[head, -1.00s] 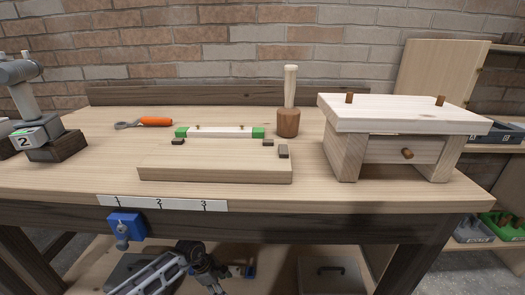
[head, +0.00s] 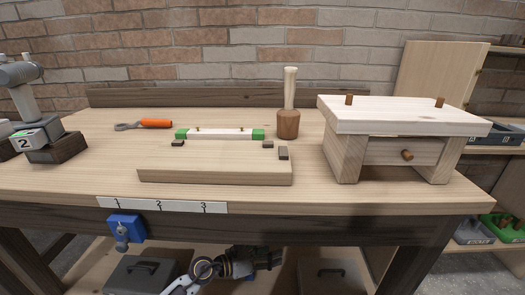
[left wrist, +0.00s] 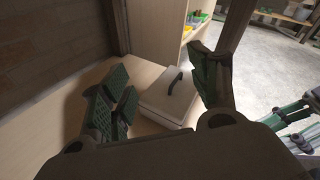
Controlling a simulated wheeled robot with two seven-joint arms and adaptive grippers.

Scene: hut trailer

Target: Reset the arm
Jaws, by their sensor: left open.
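My left arm shows at the bottom of the head view, below the bench top. Its gripper (head: 270,258) is in front of the bench's lower shelf and points right. In the left wrist view my left gripper (left wrist: 165,92) has its fingers spread wide, with nothing held between them. A light box with a dark handle (left wrist: 172,95) lies beyond the fingers on the lower shelf. My right gripper cannot be made out in the head view.
The workbench (head: 75,180) bears a wooden board (head: 215,165), a mallet (head: 288,120), an orange-handled tool (head: 155,123) and a small wooden stand (head: 400,115). A blue vise-like part (head: 126,228) hangs on the front edge. Boxes (head: 330,275) stand on the lower shelf.

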